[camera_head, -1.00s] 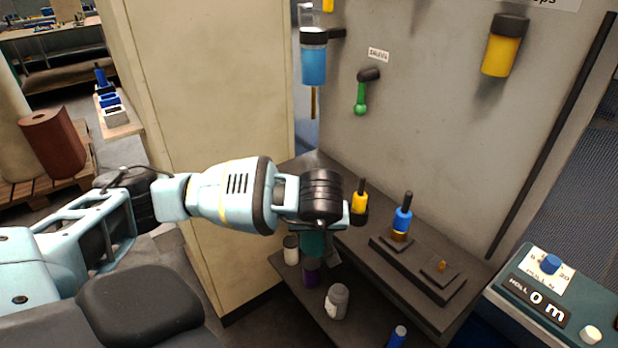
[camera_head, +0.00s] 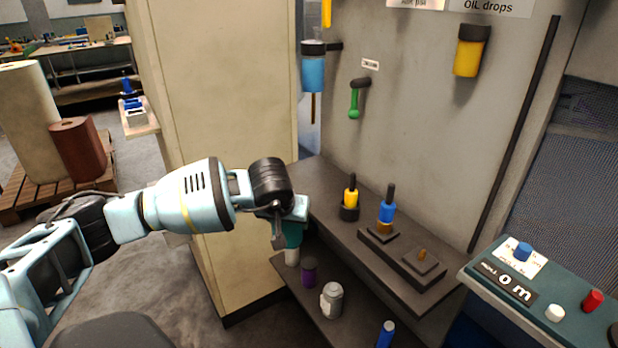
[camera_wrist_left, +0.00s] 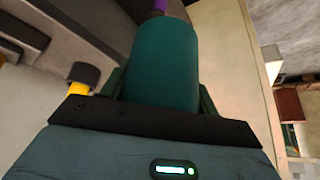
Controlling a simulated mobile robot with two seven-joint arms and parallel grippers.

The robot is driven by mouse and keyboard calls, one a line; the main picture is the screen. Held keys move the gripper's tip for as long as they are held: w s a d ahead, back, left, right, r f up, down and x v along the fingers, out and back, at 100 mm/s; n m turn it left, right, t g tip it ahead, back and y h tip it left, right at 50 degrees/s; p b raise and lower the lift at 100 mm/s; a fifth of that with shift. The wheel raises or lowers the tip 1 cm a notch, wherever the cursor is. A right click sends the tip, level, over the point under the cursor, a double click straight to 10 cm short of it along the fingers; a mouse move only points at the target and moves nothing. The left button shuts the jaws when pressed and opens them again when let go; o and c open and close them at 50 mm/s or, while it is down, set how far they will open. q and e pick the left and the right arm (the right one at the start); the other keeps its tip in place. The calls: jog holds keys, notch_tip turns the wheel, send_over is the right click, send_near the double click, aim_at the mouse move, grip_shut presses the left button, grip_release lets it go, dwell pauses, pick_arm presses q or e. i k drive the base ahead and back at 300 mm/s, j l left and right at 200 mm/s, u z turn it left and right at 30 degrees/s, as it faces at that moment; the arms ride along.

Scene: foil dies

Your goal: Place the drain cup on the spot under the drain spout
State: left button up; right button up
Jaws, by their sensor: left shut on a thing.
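The teal drain cup (camera_head: 293,232) is in my left gripper (camera_head: 284,222), at the left end of the shelves in the head view. In the wrist view the teal cup (camera_wrist_left: 162,62) fills the space between the two fingers of the left gripper (camera_wrist_left: 160,95). A blue-bowled filter (camera_head: 313,70) hangs on the grey panel, with a thin brown drain spout (camera_head: 312,107) below it. The cup is well below the spout. I cannot make out the marked spot under it. My right gripper is not in view.
The upper shelf (camera_head: 325,180) holds a yellow-and-black tool (camera_head: 350,198) and a blue-handled tool (camera_head: 388,205) on a stepped block. The lower shelf carries a white container (camera_head: 292,257), a purple one (camera_head: 309,272) and a grey jar (camera_head: 332,300). A beige cabinet (camera_head: 230,100) stands at left.

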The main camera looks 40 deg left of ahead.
aim_at(313, 172)
jog(key=i+j, duration=0.25)
jog(key=i, duration=0.15)
jog(key=i+j+u, duration=0.1)
jog(key=i+j, duration=0.15)
jog(key=i, duration=0.1)
